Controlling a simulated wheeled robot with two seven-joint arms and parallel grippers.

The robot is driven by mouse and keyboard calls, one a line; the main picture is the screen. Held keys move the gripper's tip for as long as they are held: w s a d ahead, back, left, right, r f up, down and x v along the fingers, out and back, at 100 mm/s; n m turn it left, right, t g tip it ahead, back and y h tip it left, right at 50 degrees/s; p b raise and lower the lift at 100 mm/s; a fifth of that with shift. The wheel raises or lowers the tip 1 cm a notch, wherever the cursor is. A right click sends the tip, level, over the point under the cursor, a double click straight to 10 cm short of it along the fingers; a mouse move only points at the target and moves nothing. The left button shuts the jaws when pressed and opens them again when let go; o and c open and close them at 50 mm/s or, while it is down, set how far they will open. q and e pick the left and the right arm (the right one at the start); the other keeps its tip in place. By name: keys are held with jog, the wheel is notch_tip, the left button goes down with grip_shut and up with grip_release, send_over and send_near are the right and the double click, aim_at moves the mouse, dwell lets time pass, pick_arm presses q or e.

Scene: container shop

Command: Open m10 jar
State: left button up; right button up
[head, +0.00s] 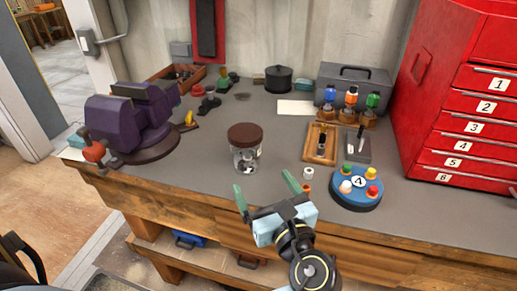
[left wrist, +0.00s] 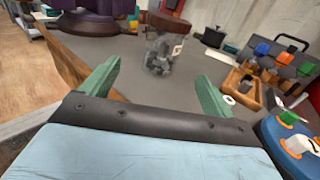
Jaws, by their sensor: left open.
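A glass jar (head: 246,160) with a brown lid (head: 246,136) on it stands upright on the grey workbench, with small dark and light pieces inside. No label reading m10 can be read. In the left wrist view the jar (left wrist: 158,56) stands ahead, between and beyond the fingers, with the lid (left wrist: 169,24) on top. My left gripper (head: 266,191) is open and empty at the bench's front edge, with its green fingers pointing toward the jar and apart from it. It also shows in the left wrist view (left wrist: 159,92). My right gripper is not in view.
A purple vise (head: 125,122) stands left of the jar. To the right are a blue round button box (head: 356,198), a wooden tray (head: 311,152) and a small white ring (head: 308,173). A red drawer cabinet (head: 438,75) stands far right. Bench around the jar is clear.

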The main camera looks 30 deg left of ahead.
aim_at(251, 160)
pick_arm(q)
jog(key=x, duration=0.7)
jog(key=shift+w+a, duration=0.2)
jog(key=shift+a, duration=0.05)
jog(key=shift+w+a+b, duration=0.3)
jog(key=shift+w+a, duration=0.05)
jog(key=x, duration=0.3)
jog(key=shift+w+a+f+b, duration=0.1)
jog(key=shift+w+f+b, duration=0.1)
jog(key=shift+w+b, duration=0.25)
jog(key=shift+w+a, duration=0.25)
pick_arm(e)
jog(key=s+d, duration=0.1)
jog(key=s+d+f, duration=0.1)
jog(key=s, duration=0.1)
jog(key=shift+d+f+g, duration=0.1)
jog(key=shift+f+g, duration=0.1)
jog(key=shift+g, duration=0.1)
